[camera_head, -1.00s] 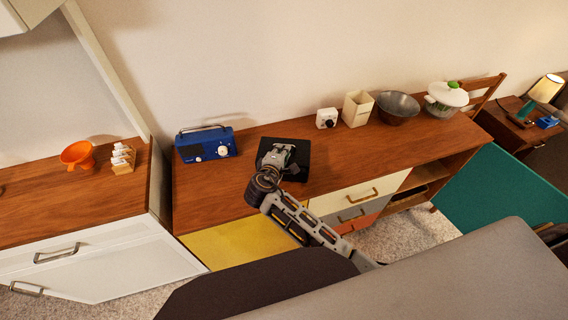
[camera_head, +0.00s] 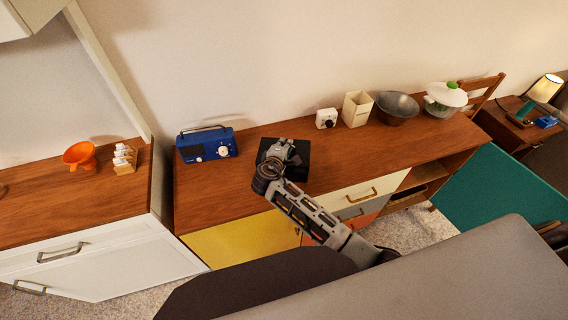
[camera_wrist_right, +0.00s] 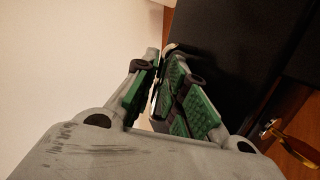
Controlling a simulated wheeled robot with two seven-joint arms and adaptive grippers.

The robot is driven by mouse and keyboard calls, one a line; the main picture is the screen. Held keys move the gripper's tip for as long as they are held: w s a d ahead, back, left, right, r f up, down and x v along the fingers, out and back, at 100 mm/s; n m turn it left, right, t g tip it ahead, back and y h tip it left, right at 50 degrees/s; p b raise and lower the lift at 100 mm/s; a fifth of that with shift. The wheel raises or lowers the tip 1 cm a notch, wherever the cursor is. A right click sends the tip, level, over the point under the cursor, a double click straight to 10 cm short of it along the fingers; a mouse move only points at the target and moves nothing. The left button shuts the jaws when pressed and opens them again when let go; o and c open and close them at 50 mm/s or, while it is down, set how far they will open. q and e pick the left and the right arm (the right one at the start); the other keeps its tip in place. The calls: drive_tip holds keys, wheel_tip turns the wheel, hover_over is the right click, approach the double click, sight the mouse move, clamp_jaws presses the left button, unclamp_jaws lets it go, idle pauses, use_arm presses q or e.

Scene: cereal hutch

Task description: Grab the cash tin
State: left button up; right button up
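A black box, which looks like the cash tin (camera_head: 297,171), lies flat on the wooden sideboard, right of the blue radio. My right gripper (camera_head: 284,152) is over the box in the head view and hides part of its top. In the right wrist view the dark box (camera_wrist_right: 225,45) fills the area beyond and right of the green-padded fingers (camera_wrist_right: 160,85). The fingertips are close together at the box's edge. The contact and any gap between the tips are too dark and overlapped to read. My left gripper is in neither view.
The blue radio (camera_head: 206,145) stands close on the left. A white timer-like box (camera_head: 326,118), a cream holder (camera_head: 356,108), a metal bowl (camera_head: 397,108) and a white lidded pot (camera_head: 445,98) stand to the right. The wall is just behind.

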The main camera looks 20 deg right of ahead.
drive_tip(key=shift+c, duration=0.5)
clamp_jaws()
drive_tip(key=shift+r, duration=0.1)
drive_tip(key=shift+r, duration=0.65)
drive_tip(key=shift+r+b, duration=0.35)
drive_tip(key=shift+r, duration=4.05)
drive_tip(key=shift+w, duration=0.1)
